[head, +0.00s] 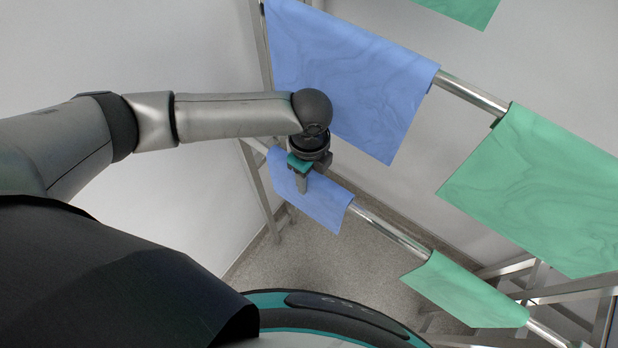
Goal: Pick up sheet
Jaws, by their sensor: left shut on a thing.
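Two blue sheets hang over metal bars. The upper blue sheet (365,75) hangs behind my left wrist, and the lower blue sheet (318,203) drapes over the lower bar. Two green sheets hang further right, one large on the upper bar (545,190) and one small on the lower bar (465,290). My left gripper (303,184) points down at the lower blue sheet and is shut on it near its top edge. The fingers overlap the sheet, so the exact grip is partly hidden. My right gripper is not in view.
The upper metal bar (472,93) and lower metal bar (392,230) run diagonally down to the right. Metal rack legs (262,190) stand at the left and lower right. Another green sheet (462,8) shows at the top. Grey floor (320,262) is open beneath the lower bar.

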